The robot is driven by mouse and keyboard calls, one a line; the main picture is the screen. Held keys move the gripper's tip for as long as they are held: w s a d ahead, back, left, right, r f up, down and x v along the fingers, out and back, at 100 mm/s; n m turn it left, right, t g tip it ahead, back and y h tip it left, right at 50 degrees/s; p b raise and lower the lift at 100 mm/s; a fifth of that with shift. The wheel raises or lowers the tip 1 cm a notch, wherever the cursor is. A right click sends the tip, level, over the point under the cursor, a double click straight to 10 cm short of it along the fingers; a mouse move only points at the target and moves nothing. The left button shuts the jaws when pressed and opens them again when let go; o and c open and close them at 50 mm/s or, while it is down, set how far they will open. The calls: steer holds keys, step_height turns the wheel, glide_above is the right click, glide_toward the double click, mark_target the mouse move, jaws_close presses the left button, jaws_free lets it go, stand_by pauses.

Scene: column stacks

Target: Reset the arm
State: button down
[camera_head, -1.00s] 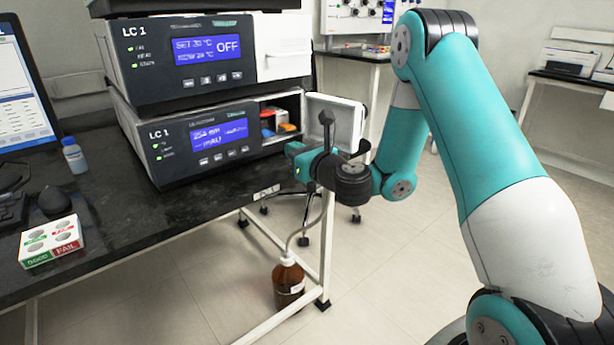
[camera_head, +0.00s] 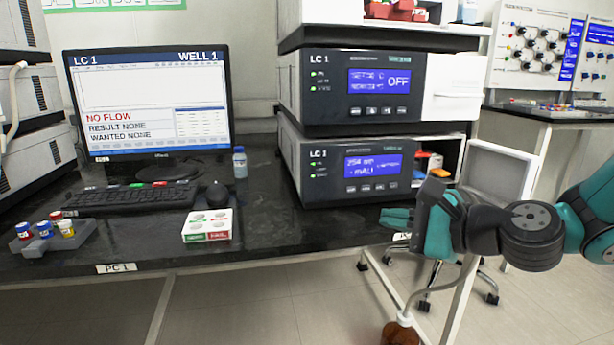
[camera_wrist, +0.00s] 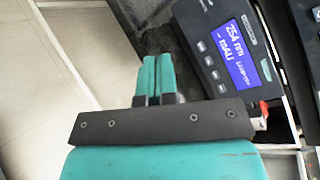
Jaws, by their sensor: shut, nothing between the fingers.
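My gripper (camera_head: 398,218) is in front of the lower LC 1 unit, by the bench's front edge, with its fingers pointing left. In the wrist view its two teal fingers (camera_wrist: 155,75) lie side by side, shut with nothing between them. The arm reaches in from the right of the head view. The lower LC 1 unit (camera_head: 345,175) shows a lit blue screen, and it also appears in the wrist view (camera_wrist: 228,55). Its right compartment is open, with coloured items (camera_head: 428,162) inside and a white door (camera_head: 497,170) swung out behind my wrist.
The black bench (camera_head: 285,228) holds a monitor (camera_head: 150,100), a keyboard (camera_head: 135,195), a small bottle (camera_head: 240,162), a white box with green and red labels (camera_head: 208,225) and a grey rack of vials (camera_head: 60,240). A brown bottle (camera_head: 400,334) stands below. The bench front middle is clear.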

steer(key=s+a+f+n+g+h, duration=0.1)
steer(key=s+a+n+g, duration=0.45)
steer(key=s+n, duration=0.55)
steer(key=s+d+f+n+g+h, duration=0.1)
steer(key=s+d+n+g+h, duration=0.45)
steer(key=s+n, duration=0.55)
step_height(320, 180, up, 26)
steer(key=p, duration=2.7)
steer(key=shift+s+r+n+t+h, duration=0.15)
steer(key=shift+n+t+h, duration=0.15)
steer(key=shift+n+h, duration=0.1)
steer(key=shift+d, duration=0.1)
steer(key=shift+a, duration=0.3)
